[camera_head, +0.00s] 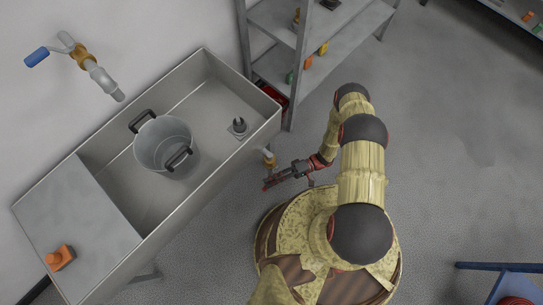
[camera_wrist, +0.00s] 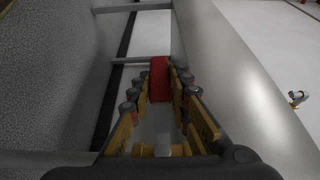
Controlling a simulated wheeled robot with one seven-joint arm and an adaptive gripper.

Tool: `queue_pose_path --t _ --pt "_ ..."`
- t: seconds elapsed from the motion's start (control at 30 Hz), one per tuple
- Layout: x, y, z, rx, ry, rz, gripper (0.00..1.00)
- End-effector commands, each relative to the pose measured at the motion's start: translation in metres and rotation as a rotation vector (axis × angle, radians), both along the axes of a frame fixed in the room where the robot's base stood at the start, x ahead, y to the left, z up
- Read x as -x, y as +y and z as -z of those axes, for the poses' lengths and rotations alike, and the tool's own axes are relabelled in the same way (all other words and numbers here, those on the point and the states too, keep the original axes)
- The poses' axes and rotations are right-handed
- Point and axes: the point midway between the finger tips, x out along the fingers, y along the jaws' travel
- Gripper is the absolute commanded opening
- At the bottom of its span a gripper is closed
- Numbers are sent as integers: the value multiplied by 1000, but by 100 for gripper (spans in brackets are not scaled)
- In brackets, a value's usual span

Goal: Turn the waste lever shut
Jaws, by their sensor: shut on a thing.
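The waste lever shows in the wrist view as a red handle (camera_wrist: 160,78) between the fingers of my gripper (camera_wrist: 163,98). The fingers are closed on it from both sides. In the head view my gripper (camera_head: 270,183) is low beside the right end of the sink, just below a small brass valve fitting (camera_head: 269,160) on its outside. The lever itself is hard to make out there, and how far it is turned cannot be told.
A tap with a blue lever (camera_head: 37,57) is on the wall. An orange object (camera_head: 60,257) sits on the drainboard. A shelf rack (camera_head: 303,50) stands behind.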

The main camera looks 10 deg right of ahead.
Motion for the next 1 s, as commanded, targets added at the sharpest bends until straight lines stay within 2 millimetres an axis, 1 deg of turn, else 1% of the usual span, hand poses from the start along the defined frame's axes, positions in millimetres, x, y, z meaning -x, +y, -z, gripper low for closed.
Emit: queue_pose_path --t 0.03,0.47,0.5,0.83,1.0 --pt "-4 0 -1 -4 -1 5 0" --pt "-5 0 -2 -13 6 8 0" --pt "-5 0 -3 -13 6 8 20" --pt "-3 0 -2 -12 8 4 38" --pt "-2 0 -1 -11 7 3 38"
